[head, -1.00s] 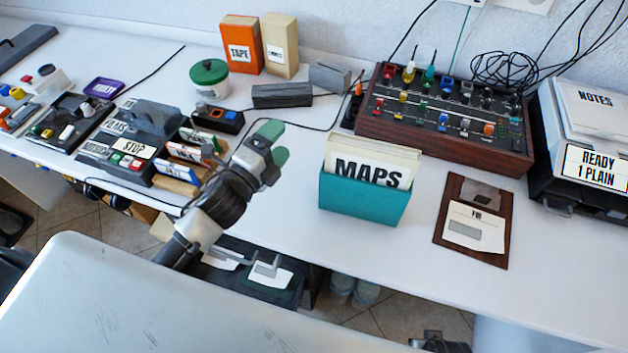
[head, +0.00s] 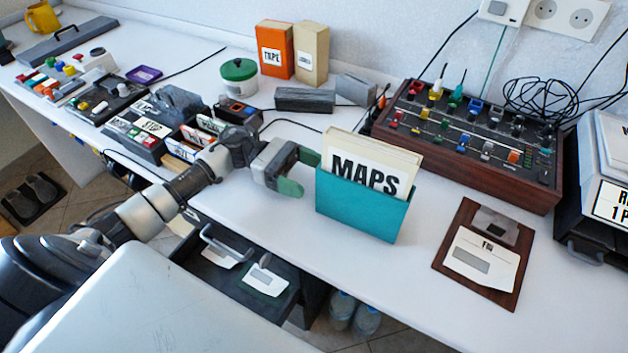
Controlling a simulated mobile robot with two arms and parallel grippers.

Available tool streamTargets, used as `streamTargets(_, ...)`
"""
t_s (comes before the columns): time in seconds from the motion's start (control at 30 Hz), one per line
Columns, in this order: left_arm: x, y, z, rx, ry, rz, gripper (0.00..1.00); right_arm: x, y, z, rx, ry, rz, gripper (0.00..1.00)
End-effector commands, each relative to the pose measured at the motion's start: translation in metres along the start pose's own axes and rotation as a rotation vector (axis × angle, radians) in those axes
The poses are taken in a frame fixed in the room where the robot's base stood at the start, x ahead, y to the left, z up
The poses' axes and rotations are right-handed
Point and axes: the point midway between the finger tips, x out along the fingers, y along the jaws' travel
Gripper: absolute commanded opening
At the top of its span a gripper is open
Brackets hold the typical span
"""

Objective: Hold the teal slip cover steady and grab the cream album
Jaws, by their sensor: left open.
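The teal slip cover (head: 360,208) stands upright on the white table, right of the picture's middle. The cream album (head: 372,158), marked MAPS, sits in it with its upper part sticking out of the top. My left gripper (head: 299,172) is open, just left of the slip cover, with its green-tipped fingers pointing towards its left side. One finger is near the cover's far left edge, the other in front and to the left. I cannot tell whether either finger touches it. The right gripper is not in view.
A wooden board with a floppy disk (head: 487,250) lies right of the cover. A wood-sided mixing console (head: 470,140) stands behind it. Grey blocks (head: 305,100), a green-lidded jar (head: 239,78) and a small card rack (head: 190,140) are further left. The table in front of the cover is clear.

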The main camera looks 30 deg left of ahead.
Motion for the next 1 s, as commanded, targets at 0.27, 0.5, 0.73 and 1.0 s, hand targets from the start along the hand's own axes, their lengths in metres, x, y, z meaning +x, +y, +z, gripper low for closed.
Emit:
streamTargets(0.27, 0.036, -0.001, 0.002, 0.001, -0.002, -0.007, 0.79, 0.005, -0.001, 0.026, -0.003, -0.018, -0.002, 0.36)
streamTargets(0.5, 0.066, -0.001, 0.002, -0.001, -0.002, -0.004, 0.79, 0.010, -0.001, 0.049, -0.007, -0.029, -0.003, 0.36)
streamTargets(0.73, 0.074, -0.001, 0.001, -0.001, 0.000, -0.004, 0.79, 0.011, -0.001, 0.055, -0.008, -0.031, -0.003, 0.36)
streamTargets(1.0, 0.074, -0.001, 0.000, -0.001, -0.001, -0.003, 0.63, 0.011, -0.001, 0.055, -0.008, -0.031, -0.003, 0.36)
